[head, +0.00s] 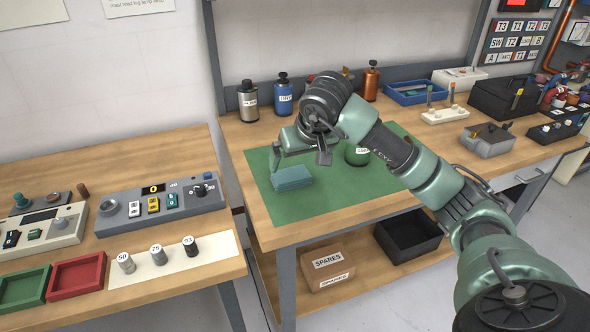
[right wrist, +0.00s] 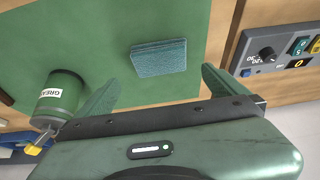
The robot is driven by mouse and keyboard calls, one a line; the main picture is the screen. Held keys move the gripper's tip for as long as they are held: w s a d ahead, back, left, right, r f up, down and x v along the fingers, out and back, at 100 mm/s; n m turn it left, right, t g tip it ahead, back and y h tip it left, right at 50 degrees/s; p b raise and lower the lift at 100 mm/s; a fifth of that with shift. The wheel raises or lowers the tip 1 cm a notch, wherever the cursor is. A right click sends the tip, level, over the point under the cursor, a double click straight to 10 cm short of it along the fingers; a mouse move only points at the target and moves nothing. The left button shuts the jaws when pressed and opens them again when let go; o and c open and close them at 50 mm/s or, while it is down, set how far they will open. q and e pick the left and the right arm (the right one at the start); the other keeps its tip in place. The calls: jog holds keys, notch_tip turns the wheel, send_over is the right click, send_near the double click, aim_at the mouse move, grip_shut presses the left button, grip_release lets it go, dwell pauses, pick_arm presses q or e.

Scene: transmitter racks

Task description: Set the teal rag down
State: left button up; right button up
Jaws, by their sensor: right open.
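The teal rag (head: 292,179) is a folded, flat block lying on the green mat (head: 262,200), near the mat's left front part. My right gripper (head: 298,158) is over the mat just behind and above the rag. In the right wrist view the right gripper (right wrist: 158,88) has its two fingers wide apart with nothing between them. The rag (right wrist: 158,56) shows there beyond the fingertips, apart from them. My left gripper is not in view.
A green grease can (head: 357,154) stands on the mat to the right, partly behind my arm. Bottles, including a blue one (head: 284,97), line the back. A blue tray (head: 415,92) is back right. A control panel (head: 160,206) is on the left bench. The mat's front is clear.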

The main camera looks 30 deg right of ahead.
jog(key=shift+v, duration=1.6)
